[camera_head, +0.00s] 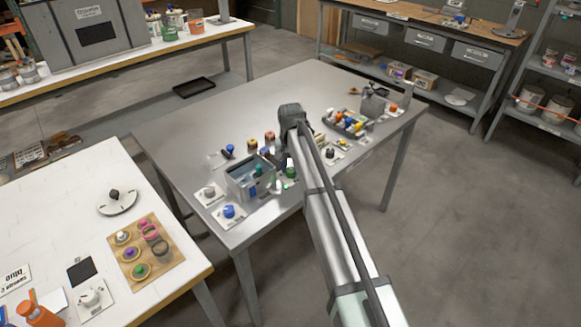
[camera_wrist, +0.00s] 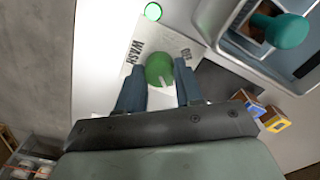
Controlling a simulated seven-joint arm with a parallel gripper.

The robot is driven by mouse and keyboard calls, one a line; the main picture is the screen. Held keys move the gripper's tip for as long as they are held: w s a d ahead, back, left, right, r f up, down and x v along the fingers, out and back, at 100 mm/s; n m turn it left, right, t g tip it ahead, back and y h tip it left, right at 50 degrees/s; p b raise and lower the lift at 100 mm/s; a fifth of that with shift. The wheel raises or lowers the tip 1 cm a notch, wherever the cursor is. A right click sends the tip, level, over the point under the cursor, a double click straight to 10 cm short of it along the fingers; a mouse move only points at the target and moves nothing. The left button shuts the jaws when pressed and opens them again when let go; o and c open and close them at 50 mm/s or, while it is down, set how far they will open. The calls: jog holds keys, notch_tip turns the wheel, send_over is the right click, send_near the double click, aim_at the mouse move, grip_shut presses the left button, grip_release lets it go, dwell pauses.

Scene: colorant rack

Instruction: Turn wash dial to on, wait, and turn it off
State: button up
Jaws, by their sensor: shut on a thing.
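The wash dial is a green knob (camera_wrist: 159,70) on a white plate (camera_wrist: 128,66) lettered WASH in the wrist view. My gripper (camera_wrist: 159,84) has its two dark blue fingers on either side of the knob, shut on it. A round green light (camera_wrist: 153,12) glows beyond the plate's far edge. In the head view, the green knob (camera_head: 290,168) shows beside my arm, and a small green light (camera_head: 289,184) shows just below it. My fingers are mostly hidden by my arm in the head view. The plate's second word is partly hidden.
A grey basin (camera_head: 247,178) stands left of the dial, with a teal-handled object (camera_wrist: 280,30) in it. A rack of colored bottles (camera_head: 346,124) stands to the right. The grey table's far left (camera_head: 200,115) is clear.

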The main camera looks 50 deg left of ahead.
aim_at(291, 169)
jog(key=shift+m, duration=0.3)
jog(key=o, duration=1)
jog(key=shift+o, duration=0.2)
notch_tip(291, 169, up, 14)
jog(key=shift+f, duration=0.1)
dwell(0.6)
